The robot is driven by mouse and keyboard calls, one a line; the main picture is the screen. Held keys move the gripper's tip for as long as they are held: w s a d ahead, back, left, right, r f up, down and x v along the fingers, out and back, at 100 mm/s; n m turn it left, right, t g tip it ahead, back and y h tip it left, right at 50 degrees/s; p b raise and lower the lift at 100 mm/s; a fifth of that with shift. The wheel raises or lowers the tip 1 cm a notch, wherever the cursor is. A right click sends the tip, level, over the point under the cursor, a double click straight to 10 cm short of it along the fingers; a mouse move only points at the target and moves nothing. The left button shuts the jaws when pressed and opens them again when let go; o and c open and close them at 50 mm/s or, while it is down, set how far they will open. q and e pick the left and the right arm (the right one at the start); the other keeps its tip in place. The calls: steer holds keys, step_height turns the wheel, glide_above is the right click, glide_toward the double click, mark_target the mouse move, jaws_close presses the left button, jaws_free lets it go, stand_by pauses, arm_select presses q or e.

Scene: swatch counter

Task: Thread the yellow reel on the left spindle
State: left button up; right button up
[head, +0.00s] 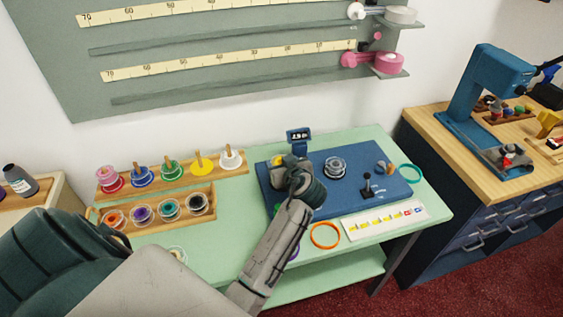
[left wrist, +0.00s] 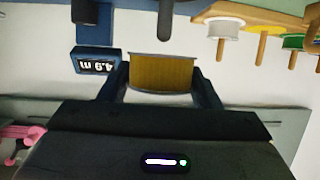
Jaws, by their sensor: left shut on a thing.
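My left gripper (head: 290,168) is shut on the yellow reel (left wrist: 160,75), which sits between its two fingers in the left wrist view. Only a small yellow patch (head: 278,160) of it shows in the head view. The gripper is above the left part of the blue winding board (head: 352,199). A dark upright post (left wrist: 165,20) shows just past the reel in the left wrist view, apart from it; it looks like the left spindle. In the head view the arm hides that spot. My right gripper is not in view.
A grey reel (head: 335,166) stands on the board's right part, behind a black lever (head: 367,187). A length display (head: 298,136) stands at the board's back. Wooden racks (head: 236,167) with coloured reels are at left. An orange ring (head: 325,235) lies in front.

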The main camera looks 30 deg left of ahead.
arm_select(q)
steer(key=shift+f, duration=0.25)
stand_by(0.3)
steer(key=shift+f+b, duration=0.9)
steer(key=shift+b, duration=0.1)
steer(key=shift+f, duration=0.15)
steer(key=o, duration=0.9)
steer(key=shift+o, duration=0.8)
